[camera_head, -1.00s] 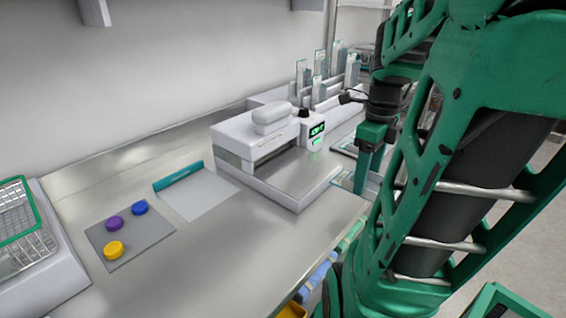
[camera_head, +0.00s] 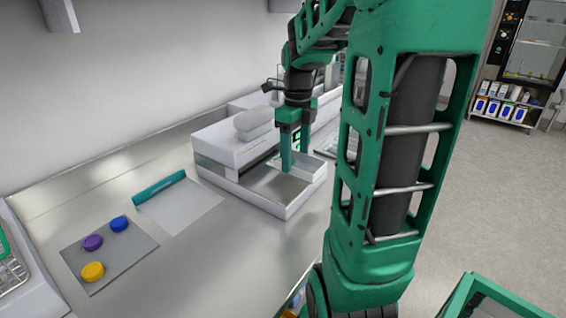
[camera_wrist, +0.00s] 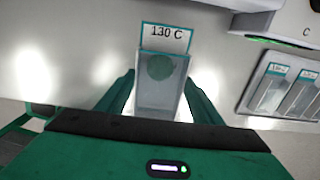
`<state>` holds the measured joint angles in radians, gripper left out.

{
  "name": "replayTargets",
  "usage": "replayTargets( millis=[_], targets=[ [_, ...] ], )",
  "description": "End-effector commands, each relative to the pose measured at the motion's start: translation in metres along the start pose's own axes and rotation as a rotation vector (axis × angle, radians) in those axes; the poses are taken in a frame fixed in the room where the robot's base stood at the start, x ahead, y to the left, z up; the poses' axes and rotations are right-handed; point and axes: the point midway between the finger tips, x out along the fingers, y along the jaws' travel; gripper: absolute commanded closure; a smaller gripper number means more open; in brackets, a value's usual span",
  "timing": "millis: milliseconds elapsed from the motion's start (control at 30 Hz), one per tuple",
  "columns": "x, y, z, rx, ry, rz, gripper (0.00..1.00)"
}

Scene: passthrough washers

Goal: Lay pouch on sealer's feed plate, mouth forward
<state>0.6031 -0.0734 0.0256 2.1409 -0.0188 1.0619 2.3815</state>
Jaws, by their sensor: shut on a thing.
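The pouch (camera_wrist: 160,88) is clear, with a white "130 C" label at its far end and a round green disc inside. My gripper (camera_wrist: 157,98) is shut on it, one finger at each side. In the head view my gripper (camera_head: 287,168) points down over the front of the white sealer (camera_head: 232,148), and the pale pouch (camera_head: 308,167) shows beside the fingers. The sealer's grey feed plate (camera_head: 268,195) lies below. I cannot tell whether the pouch touches it. The fingers hide part of the pouch, and the direction of its mouth is unclear.
A grey mat (camera_head: 108,262) with yellow, purple and blue caps lies on the steel bench at the left. A pale sheet (camera_head: 190,210) with a teal bar lies between mat and sealer. In the wrist view, a rack (camera_wrist: 283,90) with labelled clear pouches stands at the right.

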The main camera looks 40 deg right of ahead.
Motion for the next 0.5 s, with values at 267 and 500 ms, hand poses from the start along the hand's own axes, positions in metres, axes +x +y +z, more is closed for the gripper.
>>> replayTargets(
  millis=[267,500],
  targets=[
    [0.000,0.000,0.032,0.000,0.000,0.000,0.61],
    [0.022,0.001,0.032,0.001,0.003,0.003,0.61]
  ],
)
